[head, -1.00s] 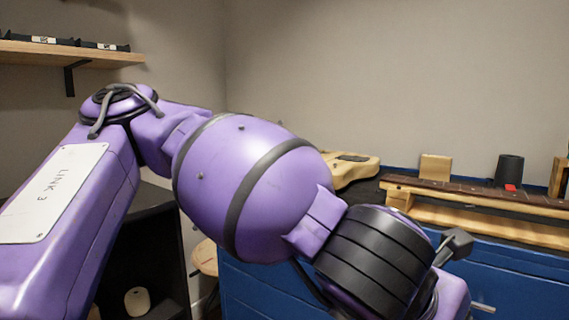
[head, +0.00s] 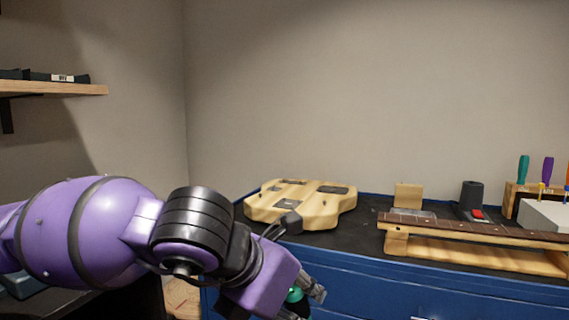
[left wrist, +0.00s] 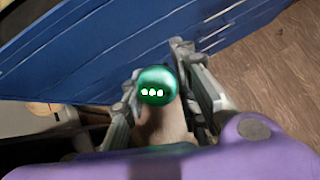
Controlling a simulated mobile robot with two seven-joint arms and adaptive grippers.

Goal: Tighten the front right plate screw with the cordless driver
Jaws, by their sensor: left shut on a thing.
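My left gripper (head: 312,292) is low in front of the blue workbench, partly hidden by my wrist. It is shut on the cordless driver, whose green body (head: 295,294) shows in part. In the left wrist view the driver's round green end (left wrist: 157,86), with several white lights, sits between the fingers (left wrist: 160,98). The pale wooden guitar body (head: 262,207) lies on the bench, above and beyond the gripper. Dark plates (head: 335,189) show on its top; single screws are too small to make out. My right gripper is out of view.
The workbench (head: 365,275) has a dark top. A guitar neck (head: 480,231) lies on a wooden support to the right. Behind it stand a wooden block (head: 408,195), a black holder (head: 472,195) and a screwdriver rack (head: 513,196). A grey box (head: 545,216) sits at far right.

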